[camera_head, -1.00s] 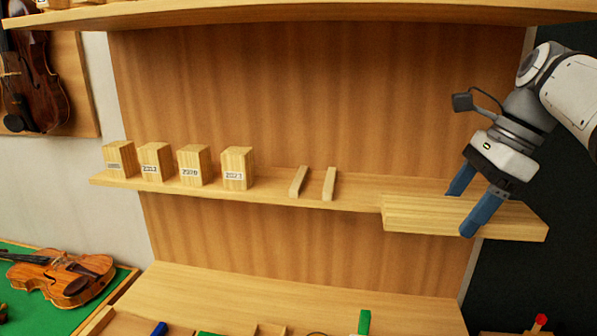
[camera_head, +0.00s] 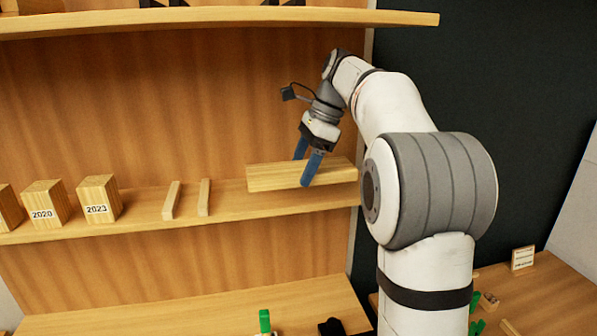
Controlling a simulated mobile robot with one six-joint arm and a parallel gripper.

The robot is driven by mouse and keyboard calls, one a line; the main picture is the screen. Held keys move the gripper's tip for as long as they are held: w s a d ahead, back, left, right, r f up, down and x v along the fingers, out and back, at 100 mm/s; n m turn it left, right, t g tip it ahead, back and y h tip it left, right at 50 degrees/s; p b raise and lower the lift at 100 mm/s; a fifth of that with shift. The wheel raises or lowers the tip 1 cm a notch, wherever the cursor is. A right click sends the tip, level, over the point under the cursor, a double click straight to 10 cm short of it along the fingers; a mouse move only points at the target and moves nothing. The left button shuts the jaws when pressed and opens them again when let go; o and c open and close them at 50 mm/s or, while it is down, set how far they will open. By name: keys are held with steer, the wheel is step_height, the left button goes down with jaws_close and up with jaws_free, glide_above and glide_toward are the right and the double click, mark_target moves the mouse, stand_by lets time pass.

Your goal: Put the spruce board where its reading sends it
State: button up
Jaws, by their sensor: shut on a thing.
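The spruce board (camera_head: 270,178) is a pale, flat rectangular piece at the right end of the long middle shelf (camera_head: 130,223). My gripper (camera_head: 302,172) reaches down from above and is shut on the board, with one blue finger at its front edge and the other toward its back. The board lies level over the shelf, right of two thin upright strips (camera_head: 171,200) (camera_head: 204,197). I cannot tell whether its underside touches the shelf. No reading shows on the board.
Wooden blocks labelled 2020 (camera_head: 46,205) and 2023 (camera_head: 98,200) stand on the shelf at left, with another cut off by the edge. An upper shelf (camera_head: 200,20) runs above. A green item (camera_head: 264,321) is on the bench below. A small lined card (camera_head: 522,258) stands at right.

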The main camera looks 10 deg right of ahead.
steer(key=p, duration=0.2)
glide_above(291, 194)
steer(key=d, duration=0.2)
steer(key=shift+s+x, duration=0.2)
steer(key=shift+x, duration=0.85)
step_height(291, 194, down, 4)
steer(key=shift+s+d+f+p, duration=0.15)
steer(key=shift+f+p, duration=0.1)
steer(key=shift+p, duration=0.2)
steer(key=shift+w+f+p, duration=0.15)
steer(key=shift+w+p, duration=0.05)
steer(key=shift+p, duration=0.15)
steer(key=shift+f, duration=0.15)
steer(key=shift+f, duration=0.1)
steer(key=o, duration=1.1)
